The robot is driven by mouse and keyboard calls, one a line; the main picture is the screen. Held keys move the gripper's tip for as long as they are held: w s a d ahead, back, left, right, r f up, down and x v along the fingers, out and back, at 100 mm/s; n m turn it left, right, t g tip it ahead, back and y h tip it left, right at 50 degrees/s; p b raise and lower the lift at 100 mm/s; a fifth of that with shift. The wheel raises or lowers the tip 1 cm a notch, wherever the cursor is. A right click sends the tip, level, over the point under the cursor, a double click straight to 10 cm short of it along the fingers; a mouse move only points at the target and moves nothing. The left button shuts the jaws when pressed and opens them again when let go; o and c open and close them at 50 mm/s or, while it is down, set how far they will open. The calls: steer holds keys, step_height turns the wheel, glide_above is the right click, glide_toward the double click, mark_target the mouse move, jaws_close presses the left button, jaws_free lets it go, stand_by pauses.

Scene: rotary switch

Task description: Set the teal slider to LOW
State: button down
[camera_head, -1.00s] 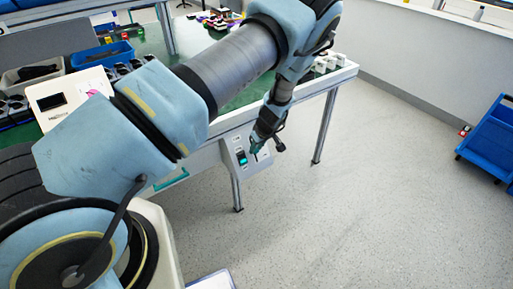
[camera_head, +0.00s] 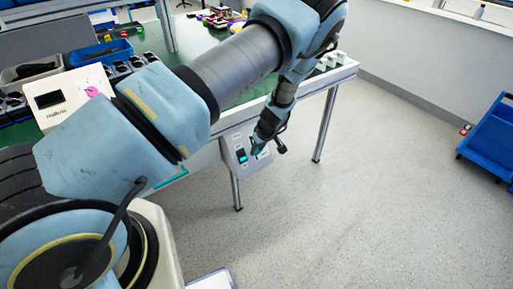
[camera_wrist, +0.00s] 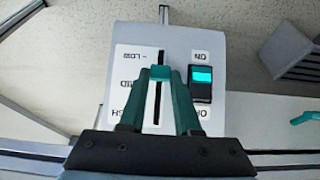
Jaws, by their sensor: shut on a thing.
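The teal slider (camera_wrist: 159,73) sits in a dark slot on a white control panel (camera_wrist: 122,35), which appears upside down in the wrist view. Its knob is between the LOW label (camera_wrist: 131,57) and the MID label (camera_wrist: 130,85), a little nearer MID's far side toward LOW. My gripper (camera_wrist: 160,76) is shut on the slider, a teal finger on each side of it. In the head view my gripper (camera_head: 256,150) reaches the panel (camera_head: 229,152) at the table's front; the slider is hidden there.
A lit teal rocker switch (camera_wrist: 201,84) marked ON stands close beside my finger; it also shows in the head view (camera_head: 242,156). Table legs (camera_head: 325,125) flank the panel. A blue cart (camera_head: 490,140) stands far right. The floor between is clear.

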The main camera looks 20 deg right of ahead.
mark_target(257, 160)
steer(key=f, duration=0.1)
steer(key=s+f+b, duration=0.1)
steer(key=shift+s+d+f+b, duration=0.15)
steer(key=shift+s+f+b, duration=0.1)
steer(key=shift+f+b, duration=0.05)
steer(key=c, duration=0.6)
jaws_free()
steer(key=b+v, duration=0.1)
steer(key=v, duration=0.9)
steer(key=shift+r+b, duration=0.4)
steer(key=shift+r, duration=0.05)
